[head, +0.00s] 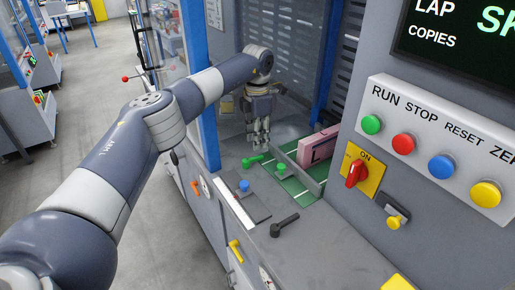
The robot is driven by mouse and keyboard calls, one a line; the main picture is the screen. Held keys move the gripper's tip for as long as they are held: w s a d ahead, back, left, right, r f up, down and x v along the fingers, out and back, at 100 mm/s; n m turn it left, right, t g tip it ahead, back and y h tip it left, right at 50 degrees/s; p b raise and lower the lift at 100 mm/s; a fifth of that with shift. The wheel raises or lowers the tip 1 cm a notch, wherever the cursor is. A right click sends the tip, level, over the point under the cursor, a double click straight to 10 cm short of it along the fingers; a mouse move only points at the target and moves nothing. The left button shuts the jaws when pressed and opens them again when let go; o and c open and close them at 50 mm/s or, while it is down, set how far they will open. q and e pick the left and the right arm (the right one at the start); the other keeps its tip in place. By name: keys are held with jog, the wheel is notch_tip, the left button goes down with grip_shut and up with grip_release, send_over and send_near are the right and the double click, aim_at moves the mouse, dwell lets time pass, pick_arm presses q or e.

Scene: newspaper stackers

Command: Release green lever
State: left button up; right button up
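The green lever (252,160) lies low on the grey machine top, with its round knob toward the left. My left gripper (259,143) points down just above and behind the lever, and a small gap seems to separate its fingertips from the lever. Its fingers are small and dark here, and I cannot tell how far apart they are. No object shows between them. My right gripper is not in view.
A green knob (281,168), a blue knob (244,186) and a black lever (284,225) stand nearby. A pink block (318,146) sits behind a low grey rail. A blue post (200,85) stands close beside my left arm. A button panel (430,155) rises at right.

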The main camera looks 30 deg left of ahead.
pick_arm(q)
notch_tip(320, 180, up, 6)
jog(key=shift+s+f, duration=0.1)
dwell(0.7)
